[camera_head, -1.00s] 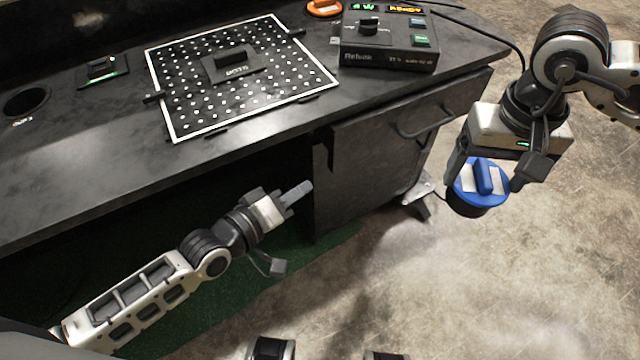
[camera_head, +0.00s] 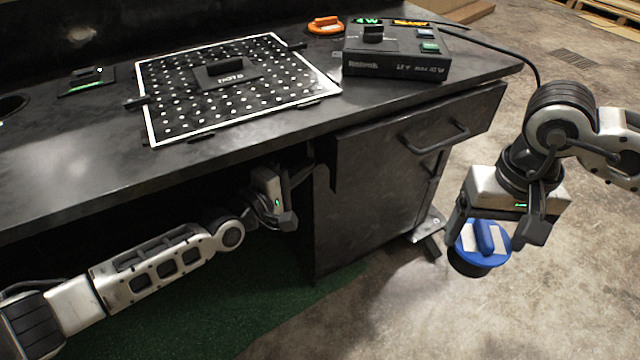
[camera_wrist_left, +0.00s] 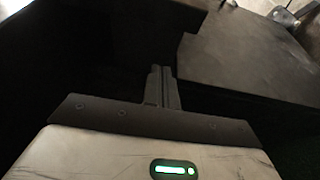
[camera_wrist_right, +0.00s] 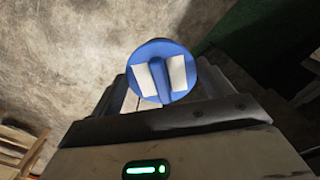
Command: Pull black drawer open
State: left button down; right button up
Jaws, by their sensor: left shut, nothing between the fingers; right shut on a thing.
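The black drawer (camera_head: 405,155) is the dark front under the right end of the desk, with a bar handle (camera_head: 437,138) near its top; it looks closed. My left gripper (camera_head: 312,172) is shut and empty under the desk edge, beside the left side of the drawer cabinet and apart from the handle. Its closed fingers (camera_wrist_left: 162,86) point towards the dark space beside the cabinet panel (camera_wrist_left: 245,50). My right gripper (camera_head: 488,238) is shut on a blue-topped round knob (camera_head: 484,240), held over the floor right of the cabinet; the knob also shows in the right wrist view (camera_wrist_right: 162,72).
On the desk (camera_head: 90,185) are a white-dotted black panel (camera_head: 175,105), a black console box (camera_head: 395,62) with lit displays, and an orange knob (camera_head: 325,25). A cable runs over the desk's right edge. Bare floor (camera_head: 540,290) lies right of the cabinet.

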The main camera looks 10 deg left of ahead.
pick_arm(q)
jog(key=shift+x, duration=0.8)
pick_arm(e)
jog(key=shift+f, duration=0.3)
jog(key=shift+r+p, duration=0.75)
jog(key=shift+r, duration=0.2)
pick_arm(q)
jog(key=shift+s+d, duration=0.55)
jog(key=shift+s, duration=0.3)
jog(key=shift+s+d, duration=0.6)
jog(key=shift+s, duration=0.25)
pick_arm(e)
jog(key=shift+r, duration=0.1)
